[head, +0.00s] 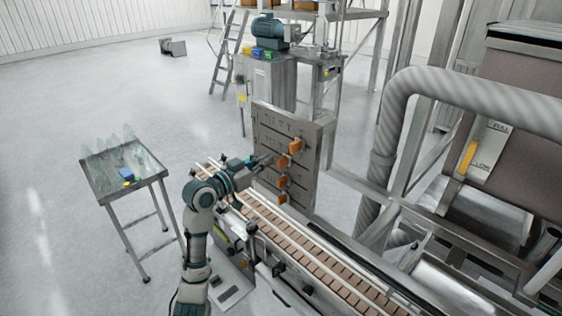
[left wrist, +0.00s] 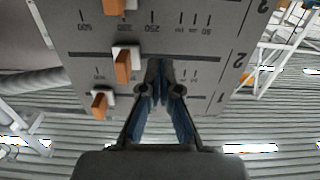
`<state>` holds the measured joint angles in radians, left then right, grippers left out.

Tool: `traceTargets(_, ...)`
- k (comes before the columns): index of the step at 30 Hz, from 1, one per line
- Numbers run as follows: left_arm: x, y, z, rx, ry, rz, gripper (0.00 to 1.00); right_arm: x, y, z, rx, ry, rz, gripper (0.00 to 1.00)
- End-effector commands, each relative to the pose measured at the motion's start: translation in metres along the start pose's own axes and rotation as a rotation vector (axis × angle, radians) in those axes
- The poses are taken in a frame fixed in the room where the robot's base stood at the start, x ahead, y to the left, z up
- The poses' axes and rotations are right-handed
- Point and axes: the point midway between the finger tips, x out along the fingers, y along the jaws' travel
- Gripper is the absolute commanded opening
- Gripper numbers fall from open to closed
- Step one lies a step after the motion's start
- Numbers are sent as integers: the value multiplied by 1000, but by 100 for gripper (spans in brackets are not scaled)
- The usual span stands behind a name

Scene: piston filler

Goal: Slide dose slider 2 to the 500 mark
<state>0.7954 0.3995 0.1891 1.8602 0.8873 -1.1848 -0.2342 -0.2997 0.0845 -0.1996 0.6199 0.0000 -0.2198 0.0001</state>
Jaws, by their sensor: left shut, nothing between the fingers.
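The grey dose panel (head: 265,128) stands behind the conveyor, with several orange sliders in rows. The left wrist view shows it upside down. There, dose slider 2 (left wrist: 123,66), an orange knob on a white base, sits in the row marked 2, between the 500 mark (left wrist: 84,24) and the 250 mark (left wrist: 151,25). It also shows in the head view (head: 282,162). My left gripper (left wrist: 158,88) is shut and empty, close beside the slider on its lower-dose side. I cannot tell if they touch. It also shows in the head view (head: 267,160). My right gripper is out of view.
Slider 1 (left wrist: 100,104) and slider 3 (left wrist: 116,6) lie close on either side of slider 2's row. The conveyor (head: 300,253) runs below the panel. A small table (head: 98,187) with bags stands at left. Open floor lies beyond it.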

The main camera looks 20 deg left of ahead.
Motion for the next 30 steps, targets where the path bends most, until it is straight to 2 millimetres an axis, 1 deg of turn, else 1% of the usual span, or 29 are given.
traceTargets(11, 1, 9, -1, 2, -1, 1, 0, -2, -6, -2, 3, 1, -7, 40)
traceTargets(30, 0, 23, 0, 0, -1, 1, 0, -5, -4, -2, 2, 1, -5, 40)
